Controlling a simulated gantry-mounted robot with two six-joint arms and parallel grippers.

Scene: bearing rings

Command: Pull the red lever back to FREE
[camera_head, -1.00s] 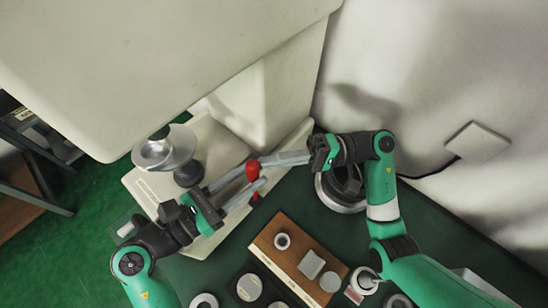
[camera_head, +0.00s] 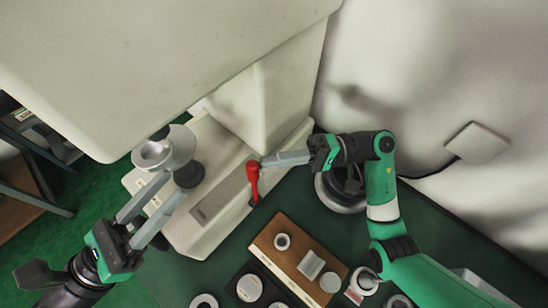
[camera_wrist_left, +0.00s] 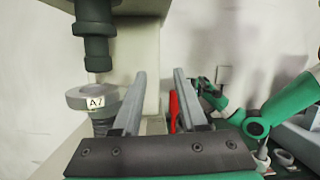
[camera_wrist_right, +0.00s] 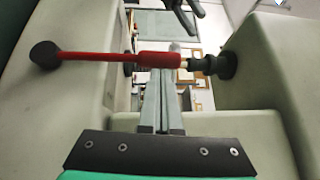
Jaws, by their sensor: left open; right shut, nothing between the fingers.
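The red lever (camera_head: 253,183) stands on the side of the pale machine base, its thick grip at the top. In the right wrist view the lever (camera_wrist_right: 100,57) runs across the picture from a dark pivot at left. My right gripper (camera_head: 264,162) is shut and empty, its tips right beside the lever's grip; I cannot tell whether they touch. My left gripper (camera_head: 150,204) is open and empty, to the left of the lever, near the front of the base. In the left wrist view the lever (camera_wrist_left: 174,111) shows beyond the fingers. No FREE marking is readable.
The pale machine (camera_head: 284,95) with its overhanging head fills the back. A wooden tray (camera_head: 268,245) with rings lies in front.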

